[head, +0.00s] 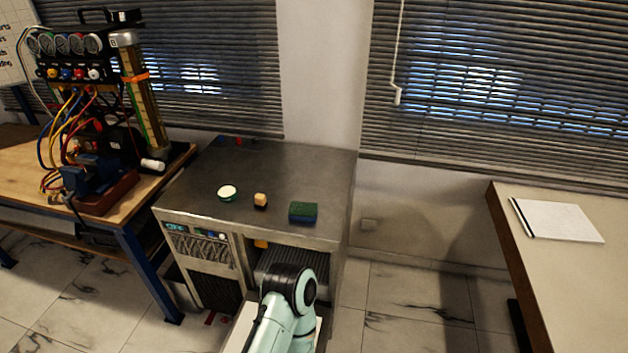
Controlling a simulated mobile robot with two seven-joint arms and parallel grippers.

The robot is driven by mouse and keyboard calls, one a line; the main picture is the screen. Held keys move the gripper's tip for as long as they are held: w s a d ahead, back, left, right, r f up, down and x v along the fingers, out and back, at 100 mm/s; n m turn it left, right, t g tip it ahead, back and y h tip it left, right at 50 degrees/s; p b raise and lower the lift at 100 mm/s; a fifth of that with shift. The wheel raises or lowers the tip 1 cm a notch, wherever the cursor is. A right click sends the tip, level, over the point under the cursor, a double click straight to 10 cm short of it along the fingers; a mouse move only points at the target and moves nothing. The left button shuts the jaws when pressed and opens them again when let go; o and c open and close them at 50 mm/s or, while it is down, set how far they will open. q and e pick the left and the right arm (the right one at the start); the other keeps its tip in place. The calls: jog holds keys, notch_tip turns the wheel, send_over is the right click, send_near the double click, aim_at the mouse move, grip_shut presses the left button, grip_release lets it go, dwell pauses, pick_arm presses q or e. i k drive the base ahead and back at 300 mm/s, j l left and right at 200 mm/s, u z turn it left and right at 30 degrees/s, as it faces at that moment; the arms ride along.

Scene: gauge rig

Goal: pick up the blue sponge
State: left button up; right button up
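The blue sponge (303,217) lies flat near the front right edge of the dark metal cabinet top (290,170) in the head view. Its top is dark green and its front side is blue. Nothing touches it. One of my arms shows at the bottom centre, in front of the cabinet and below the sponge. Neither gripper shows in this view.
A gauge rig (95,100) with hoses stands on a wooden bench at left. A table with a white notebook (560,221) is at right.

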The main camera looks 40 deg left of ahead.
aim_at(307, 212)
jog(key=i+u, duration=0.1)
jog(key=u, duration=0.3)
jog(key=i+l+u, duration=0.1)
jog(key=u, duration=0.3)
jog(key=i+l+u, duration=0.1)
jog(key=u, duration=0.3)
jog(key=i+l+u, duration=0.1)
jog(key=u, duration=0.25)
jog(key=i+l+u, duration=0.1)
jog(key=u, duration=0.35)
jog(key=i+l+u, duration=0.1)
jog(key=l+u, duration=0.2)
jog(key=u, duration=0.15)
jog(key=l+u, duration=0.25)
jog(key=u, duration=0.25)
jog(key=i+l+u, duration=0.1)
jog(key=l+u, duration=0.85)
